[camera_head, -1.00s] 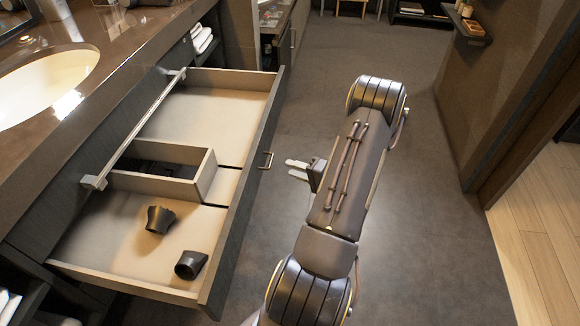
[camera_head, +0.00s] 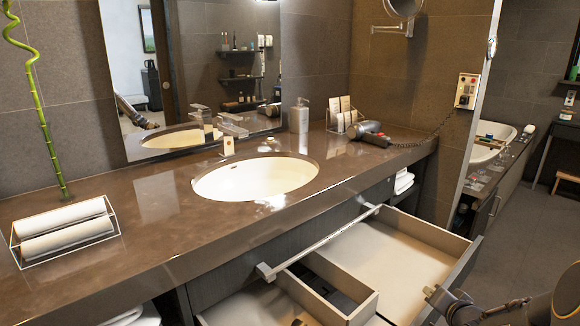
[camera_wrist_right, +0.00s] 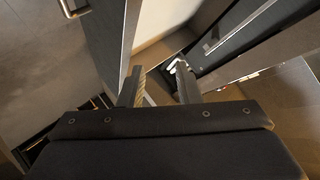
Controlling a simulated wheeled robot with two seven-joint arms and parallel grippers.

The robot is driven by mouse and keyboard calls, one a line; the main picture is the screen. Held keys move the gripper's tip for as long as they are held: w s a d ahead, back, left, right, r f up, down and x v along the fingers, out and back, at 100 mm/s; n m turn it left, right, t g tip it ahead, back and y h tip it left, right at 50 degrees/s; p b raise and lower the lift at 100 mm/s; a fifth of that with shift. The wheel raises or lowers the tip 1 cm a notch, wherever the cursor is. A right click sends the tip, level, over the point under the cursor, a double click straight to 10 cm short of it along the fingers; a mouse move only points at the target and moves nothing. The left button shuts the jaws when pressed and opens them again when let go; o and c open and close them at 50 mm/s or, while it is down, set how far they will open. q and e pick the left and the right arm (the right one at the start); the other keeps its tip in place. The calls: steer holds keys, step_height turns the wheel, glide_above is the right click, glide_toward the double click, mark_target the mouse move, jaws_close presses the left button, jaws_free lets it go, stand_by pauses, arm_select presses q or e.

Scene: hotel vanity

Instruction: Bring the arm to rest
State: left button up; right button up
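My right arm (camera_head: 495,308) shows only at the lower right corner of the head view, just outside the open drawer's front (camera_head: 452,280). The pale drawer interior and drawer front appear beyond the fingers. I cannot tell how close they are to the drawer. My left gripper is not in view.
The vanity counter (camera_head: 150,225) holds a sink (camera_head: 255,178), a hair dryer (camera_head: 370,133), a soap bottle (camera_head: 299,117) and rolled towels in a rack (camera_head: 65,232). The drawer stands open below it, with a divider box (camera_head: 330,290). Open floor (camera_head: 525,230) lies at the right.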

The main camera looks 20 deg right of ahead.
steer(key=s+a+r+n+g+y, duration=0.1)
steer(key=s+a+r+n+g, duration=0.1)
steer(key=a+r, duration=0.6)
steer(key=s+a+n+g+y, duration=0.1)
steer(key=s+a+n+y, duration=0.2)
steer(key=s+a, duration=0.35)
steer(key=s+a+f+n+g+y, duration=0.1)
steer(key=s+a+n+y, duration=0.15)
steer(key=a, duration=0.75)
steer(key=s+a+n+g+y, duration=0.2)
steer(key=s+a+n, duration=0.1)
steer(key=s+a, duration=0.4)
step_height(320, 180, up, 19)
steer(key=w+p, duration=0.1)
steer(key=p, duration=1.8)
steer(key=shift+w+a+r+p, duration=0.2)
steer(key=shift+w+a+p, duration=0.1)
steer(key=shift+a+p, duration=0.15)
steer(key=shift+f, duration=0.1)
steer(key=shift+s+d, duration=0.1)
